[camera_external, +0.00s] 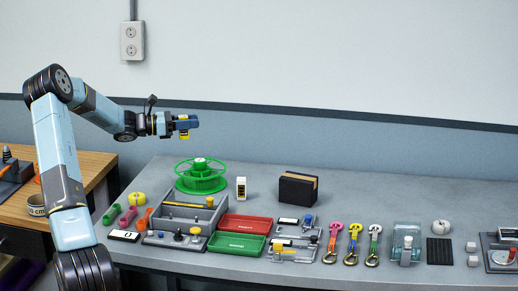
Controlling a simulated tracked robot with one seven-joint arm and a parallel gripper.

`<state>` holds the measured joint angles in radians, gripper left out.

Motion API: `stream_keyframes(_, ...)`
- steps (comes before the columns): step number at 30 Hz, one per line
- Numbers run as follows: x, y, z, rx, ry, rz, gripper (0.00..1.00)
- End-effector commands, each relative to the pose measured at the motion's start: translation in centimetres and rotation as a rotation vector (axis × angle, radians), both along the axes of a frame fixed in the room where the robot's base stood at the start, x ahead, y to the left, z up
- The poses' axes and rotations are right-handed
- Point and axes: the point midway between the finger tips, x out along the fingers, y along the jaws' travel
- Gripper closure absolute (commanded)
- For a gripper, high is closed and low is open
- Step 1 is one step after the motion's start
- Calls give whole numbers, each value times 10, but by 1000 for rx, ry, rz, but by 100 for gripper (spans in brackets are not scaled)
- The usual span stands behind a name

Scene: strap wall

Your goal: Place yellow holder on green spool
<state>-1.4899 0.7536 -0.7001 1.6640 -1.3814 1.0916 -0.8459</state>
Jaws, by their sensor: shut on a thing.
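My gripper (190,123) is raised above the back left of the table, with its jaws pointing right. It is shut on a small yellow thing, which I take as the yellow holder (184,136); the jaws hide much of it. The green spool (201,184) stands at the back left of the table, an open wheel-like rim over a solid base. My gripper and the yellow holder are in the air above the spool, a little to its left in the picture, and clear of it.
A grey tray (207,214) stands just in front of the spool. Red (246,225) and green (236,244) trays lie further forward. A wall with a socket (132,41) is behind.

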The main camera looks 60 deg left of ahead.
Motion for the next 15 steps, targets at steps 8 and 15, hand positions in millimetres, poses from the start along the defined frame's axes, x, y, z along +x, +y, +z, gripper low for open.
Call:
stream_keyframes(8, 42, 29, -24, -2, -1, -2, 98)
stream_keyframes(15, 67, 48, -57, -3, -1, -2, 98)
